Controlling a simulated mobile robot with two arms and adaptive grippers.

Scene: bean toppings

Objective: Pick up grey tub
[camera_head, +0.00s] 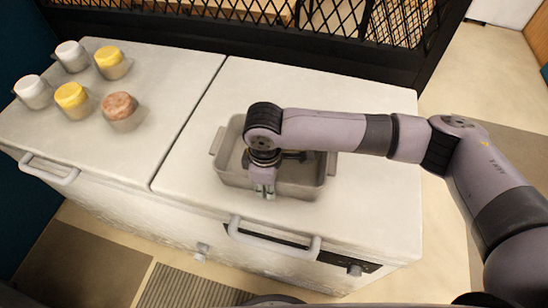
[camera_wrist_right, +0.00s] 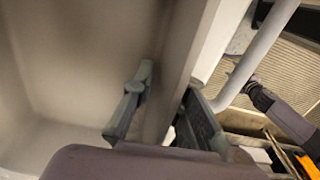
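The grey tub (camera_head: 228,176) is an open rectangular container with side handles, standing on the right white counter top. My right gripper (camera_head: 264,190) points down at the tub's near wall in the head view. In the right wrist view my right gripper (camera_wrist_right: 172,85) has its fingers apart, one inside the tub (camera_wrist_right: 80,60) and one outside, with the wall between them. I see no clear grip on the wall. The arm and wrist hide part of the tub's inside and back rim. My left gripper is not seen in the head view.
Several small cups stand on the left counter: two with white contents (camera_head: 72,55), two with yellow (camera_head: 71,96) and one with brown (camera_head: 120,107). A handle rail (camera_head: 275,243) runs along the counter's front. A black mesh barrier (camera_head: 340,20) stands behind. The counter left of the tub is clear.

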